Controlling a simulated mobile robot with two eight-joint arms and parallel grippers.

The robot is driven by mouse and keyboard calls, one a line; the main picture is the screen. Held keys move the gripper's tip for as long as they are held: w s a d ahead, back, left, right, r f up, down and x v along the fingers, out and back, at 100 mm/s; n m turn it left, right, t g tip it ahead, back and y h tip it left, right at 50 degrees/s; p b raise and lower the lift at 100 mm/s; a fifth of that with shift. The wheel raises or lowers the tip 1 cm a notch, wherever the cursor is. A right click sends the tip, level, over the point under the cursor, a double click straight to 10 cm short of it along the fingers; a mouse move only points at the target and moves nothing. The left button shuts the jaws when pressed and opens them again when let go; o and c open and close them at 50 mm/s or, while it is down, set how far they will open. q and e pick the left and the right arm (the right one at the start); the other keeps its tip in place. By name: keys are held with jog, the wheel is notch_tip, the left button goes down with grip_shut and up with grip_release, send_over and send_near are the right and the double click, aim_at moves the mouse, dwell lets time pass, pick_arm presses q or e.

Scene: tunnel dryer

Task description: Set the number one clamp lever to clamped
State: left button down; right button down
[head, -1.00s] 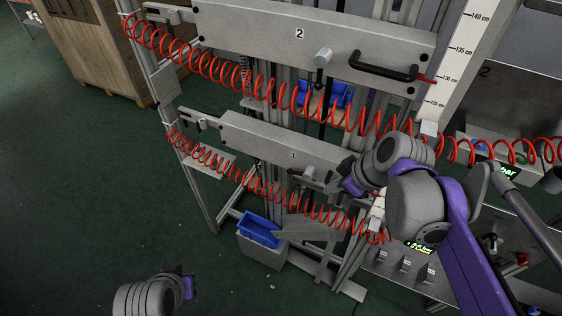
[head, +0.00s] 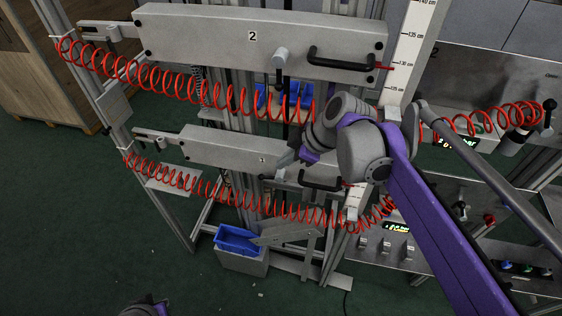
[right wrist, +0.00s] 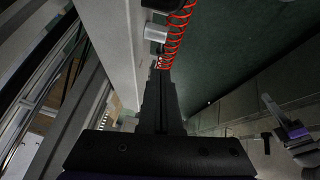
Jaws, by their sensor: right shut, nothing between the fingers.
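The number one beam (head: 215,146) is a grey board marked 1 in the head view, below the beam marked 2. Its clamp lever is mostly hidden behind my right gripper (head: 284,168), and its setting cannot be told. In the right wrist view a grey cylinder (right wrist: 156,32) with a black part above it, probably this lever, stands out from a pale board. My right gripper also shows in the right wrist view (right wrist: 160,72); its fingers are shut, empty and point towards the cylinder, with contact unclear. My left gripper (head: 158,305) is at the bottom edge, mostly cut off.
The number two beam (head: 200,38) has its own grey-and-black lever (head: 280,62) and a black handle (head: 343,66). A red coiled hose (head: 180,86) hangs in front of the beams. A black handle (head: 318,184) sits right of my right gripper. A blue bin (head: 238,240) stands below.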

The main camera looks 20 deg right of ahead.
aim_at(264, 178)
jog(key=x, duration=0.8)
jog(key=shift+b, duration=0.3)
jog(key=shift+w+a+f+g+h+p, duration=0.15)
jog(key=shift+g+h+p, duration=0.15)
jog(key=shift+g+h, duration=0.3)
jog(key=shift+w+a+f+g+h, duration=0.1)
jog(key=shift+a+f+g+h, duration=0.15)
jog(key=shift+h, duration=0.45)
jog(key=shift+w+a+f+g+h, duration=0.1)
jog(key=shift+f+g+h, duration=0.1)
jog(key=shift+g+h, duration=0.3)
jog(key=shift+w+f+g+h, duration=0.1)
jog(key=shift+f+g+h, duration=0.15)
jog(key=shift+h, duration=0.35)
jog(key=g+h, duration=0.1)
jog(key=h, duration=0.1)
jog(key=f+g+h, duration=0.1)
jog(key=shift+a+f+n+h+b, duration=0.1)
jog(key=shift+f+n+h+b, duration=0.2)
jog(key=shift+h+b, duration=0.1)
jog(key=shift+s+d+f+b, duration=0.2)
jog(key=shift+d+f+b, duration=0.1)
jog(key=shift+f, duration=0.55)
